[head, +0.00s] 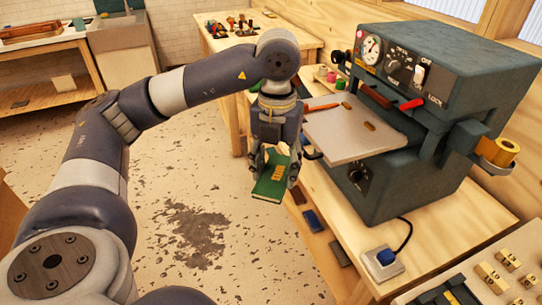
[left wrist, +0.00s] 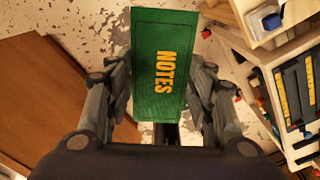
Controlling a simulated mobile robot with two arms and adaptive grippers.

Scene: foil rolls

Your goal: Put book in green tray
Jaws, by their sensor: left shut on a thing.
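My left gripper (head: 275,170) is shut on a green book (head: 270,189) and holds it up, with the floor behind it, beside the left edge of the wooden bench. In the left wrist view the book (left wrist: 158,65) sits between the two fingers, its cover marked NOTES in yellow letters. I cannot make out a green tray in either view. My right gripper is not in view.
A large grey machine (head: 400,190) with a flat plate (head: 350,130) and red-handled levers stands on the wooden bench (head: 430,260), close right of the gripper. Another table (head: 290,45) with small items stands behind.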

